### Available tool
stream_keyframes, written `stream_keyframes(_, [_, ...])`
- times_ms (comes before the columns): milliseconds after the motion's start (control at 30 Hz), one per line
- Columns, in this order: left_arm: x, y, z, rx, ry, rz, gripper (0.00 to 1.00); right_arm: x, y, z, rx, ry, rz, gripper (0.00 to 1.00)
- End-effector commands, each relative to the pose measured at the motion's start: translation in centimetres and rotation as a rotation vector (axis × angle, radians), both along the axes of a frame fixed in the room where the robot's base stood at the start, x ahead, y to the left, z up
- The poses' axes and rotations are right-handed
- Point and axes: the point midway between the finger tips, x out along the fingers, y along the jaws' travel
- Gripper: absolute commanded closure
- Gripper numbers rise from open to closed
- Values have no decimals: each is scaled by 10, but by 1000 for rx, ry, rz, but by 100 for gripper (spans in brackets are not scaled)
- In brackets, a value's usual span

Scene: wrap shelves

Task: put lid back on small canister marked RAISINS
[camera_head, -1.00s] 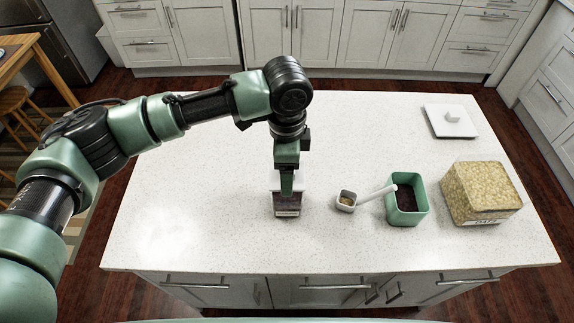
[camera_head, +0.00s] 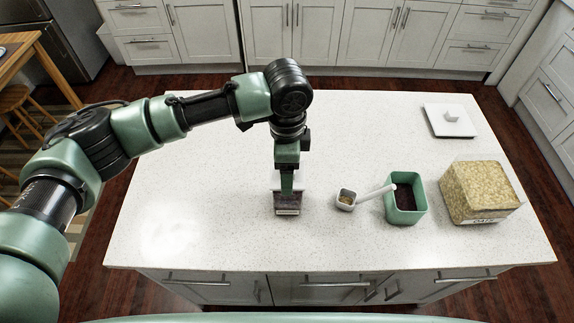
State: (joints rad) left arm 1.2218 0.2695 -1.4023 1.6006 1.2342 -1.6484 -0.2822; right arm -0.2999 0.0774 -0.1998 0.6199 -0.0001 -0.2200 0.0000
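A small dark canister with a pale label on its front (camera_head: 288,210) stands on the counter left of the middle. The label is too small to read. My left gripper (camera_head: 287,188) points straight down right at the canister, from above and behind it. The fingers cover part of its top. Pale edges show beside the fingers, but I cannot tell whether they are a lid or part of the canister. Whether the fingers hold anything is hidden. A white square lid with a knob (camera_head: 450,121) lies at the back right of the counter. My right gripper is not in view.
A large canister of oats (camera_head: 480,192) stands farther right. The white counter (camera_head: 200,170) is clear on the left.

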Motion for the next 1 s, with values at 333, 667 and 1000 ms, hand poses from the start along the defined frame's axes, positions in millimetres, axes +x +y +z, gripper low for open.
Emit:
stream_keyframes(333, [0, 0, 0, 0, 0, 0, 67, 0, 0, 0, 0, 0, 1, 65])
stream_keyframes(667, [0, 0, -5, 0, 1, 0, 67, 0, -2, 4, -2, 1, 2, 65])
stream_keyframes(1000, [0, 0, -8, 0, 0, 0, 67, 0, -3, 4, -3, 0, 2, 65])
